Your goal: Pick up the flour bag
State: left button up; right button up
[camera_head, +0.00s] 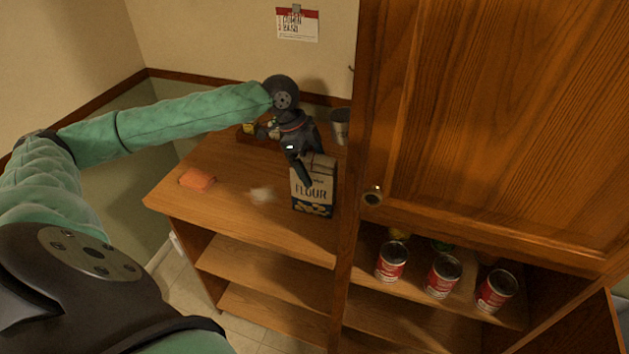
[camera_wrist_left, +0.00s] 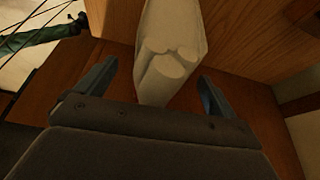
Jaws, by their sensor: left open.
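The flour bag (camera_head: 312,190) stands upright on the wooden counter, beside the tall cabinet. It is pale with a dark blue lower part and the word FLOUR on its front. My left gripper (camera_head: 306,168) is at the upper part of the bag, partly in front of it. In the left wrist view, my left gripper (camera_wrist_left: 157,92) is open, its two fingers spread on either side of a pale bag-like shape (camera_wrist_left: 172,60), with gaps showing on both sides. I cannot tell whether any finger touches it. My right gripper does not show.
An orange sponge-like block (camera_head: 197,180) and a whitish patch (camera_head: 261,195) lie on the counter (camera_head: 235,222). A tray with small items (camera_head: 250,130) and a metal cup (camera_head: 340,125) stand behind. The cabinet door (camera_head: 480,120) borders the right. Several red cans (camera_head: 443,276) stand on a lower shelf.

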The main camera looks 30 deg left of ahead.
pick_arm(q)
jog(key=shift+f, duration=0.15)
jog(key=c, duration=2)
grip_shut()
